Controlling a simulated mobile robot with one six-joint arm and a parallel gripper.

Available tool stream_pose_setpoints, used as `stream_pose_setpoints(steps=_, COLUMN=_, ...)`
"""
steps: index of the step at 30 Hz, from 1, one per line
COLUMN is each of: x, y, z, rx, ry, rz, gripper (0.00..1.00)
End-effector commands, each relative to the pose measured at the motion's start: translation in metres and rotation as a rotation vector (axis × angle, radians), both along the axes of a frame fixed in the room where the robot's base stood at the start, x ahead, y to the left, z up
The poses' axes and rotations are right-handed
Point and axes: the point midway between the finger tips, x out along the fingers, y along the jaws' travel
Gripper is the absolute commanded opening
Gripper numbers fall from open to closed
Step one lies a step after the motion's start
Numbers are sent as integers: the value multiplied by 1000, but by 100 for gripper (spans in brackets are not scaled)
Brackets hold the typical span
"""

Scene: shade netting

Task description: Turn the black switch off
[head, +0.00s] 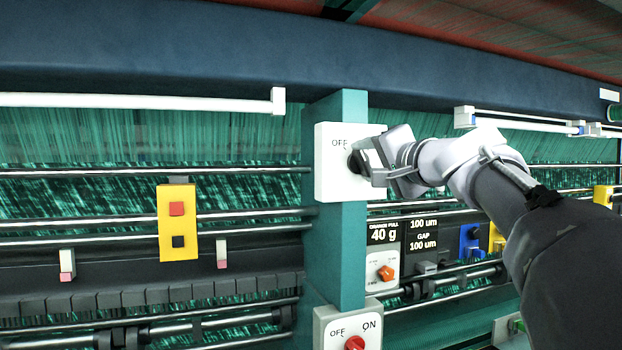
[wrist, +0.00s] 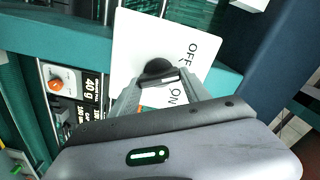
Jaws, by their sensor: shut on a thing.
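The black switch (head: 355,161) is a round knob on a white plate (head: 328,185) fixed to the teal post. The plate reads OFF at its upper left; its right part is hidden by my gripper in the head view. My gripper (head: 369,163) is shut on the black knob, coming from the right. In the wrist view the black knob (wrist: 158,69) sits between the fingertips (wrist: 157,80), and the white plate (wrist: 133,38) shows both OFF and ON. The knob's exact pointing direction is hard to tell.
Below, another white plate with a red knob (head: 354,343) reads OFF and ON. A yellow box (head: 178,246) with red and black buttons is at left. An orange knob (head: 386,272) sits under the 40 g display (head: 383,234). A dark blue beam (head: 200,55) runs overhead.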

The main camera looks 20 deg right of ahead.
Motion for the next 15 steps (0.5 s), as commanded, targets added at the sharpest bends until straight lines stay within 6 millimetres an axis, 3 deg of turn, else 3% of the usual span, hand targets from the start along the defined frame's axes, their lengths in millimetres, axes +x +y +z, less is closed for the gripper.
stream_pose_setpoints(steps=15, x=-1, y=2, z=3, rx=-275, ry=-14, rz=-1, gripper=14)
